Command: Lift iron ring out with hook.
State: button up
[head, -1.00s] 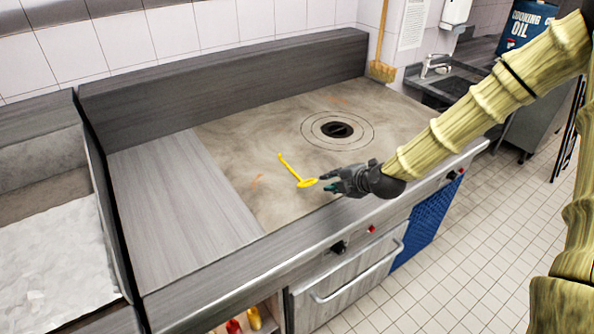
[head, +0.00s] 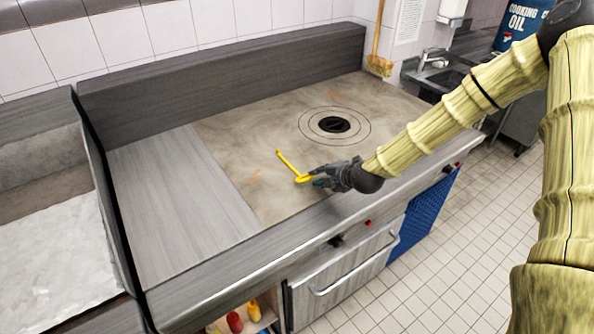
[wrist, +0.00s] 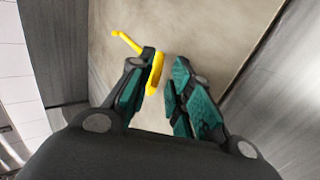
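The yellow hook (head: 287,162) lies on the flat-top surface near its front, left of the rings. Its thin shaft points to the far left and its broader end is at my gripper (head: 313,177). In the wrist view the hook (wrist: 156,76) has its broad end beside the inner side of the left finger. I cannot tell whether they touch. My gripper (wrist: 166,60) is open, with a gap between that end and the right finger. The iron ring (head: 310,124) lies flush in the flat top, with concentric seams around a dark central opening (head: 334,125).
A raised back wall (head: 230,75) runs behind the cooktop. A grey side panel (head: 180,190) lies left of the flat top, and a white-filled basin (head: 50,250) is further left. The cooktop's front ledge (head: 270,245) is below my gripper. The surface between hook and rings is clear.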

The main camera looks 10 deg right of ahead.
aim_at(298, 180)
jog(key=shift+p+x, duration=1.05)
jog(key=shift+x, duration=1.2)
jog(key=shift+a, duration=0.2)
grip_shut()
